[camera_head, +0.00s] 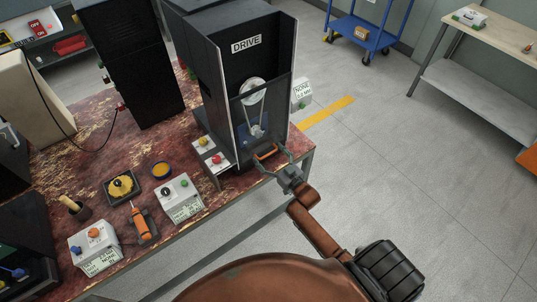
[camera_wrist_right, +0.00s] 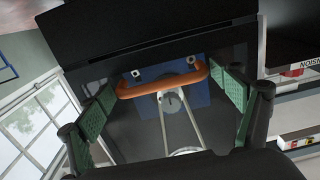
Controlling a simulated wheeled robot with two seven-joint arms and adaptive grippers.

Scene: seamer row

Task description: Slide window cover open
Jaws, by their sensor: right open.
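A black housing labelled DRIVE (camera_head: 245,44) stands at the table's edge, with a belt and pulley (camera_head: 252,92) inside. A dark see-through window cover (camera_head: 278,108) crosses the lower part of its front; the opening above it is clear. An orange bar handle (camera_head: 266,152) is at the cover's lower end. My right gripper (camera_head: 274,163) is open at the handle. In the right wrist view the handle (camera_wrist_right: 160,84) lies between the green finger pads, close to their tips; I cannot tell whether they touch it. My left gripper is not in view.
Beside the housing on the worn red table (camera_head: 95,110) are a small switch box (camera_head: 213,157), a labelled control box (camera_head: 178,197), an orange tool (camera_head: 141,224) and a tray of yellow pieces (camera_head: 122,187). Open floor (camera_head: 400,170) lies to the right.

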